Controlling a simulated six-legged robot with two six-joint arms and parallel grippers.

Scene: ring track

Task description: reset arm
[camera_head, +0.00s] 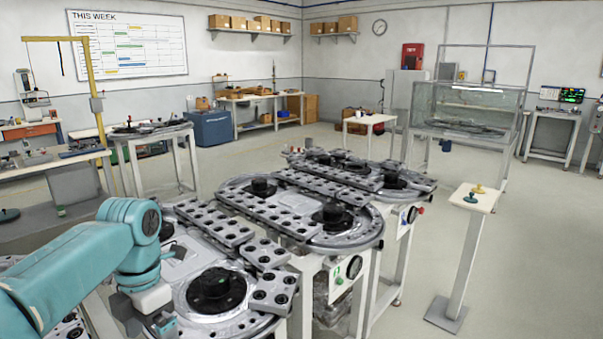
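My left arm, teal, comes in from the lower left and bends downward. Its gripper (158,322) points down at the bottom edge of the picture, by the left side of the nearest ring station (262,325). The fingers are small, dark and partly cut off, so I cannot tell whether they are open or shut, or whether they touch the station. My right arm and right gripper are not in view.
Ring stations with black hubs (217,285) and perforated grey plates (268,215) run from the near left toward the back. A pedestal (462,250) with small knobs stands at right. A glass tank (470,110) stands behind.

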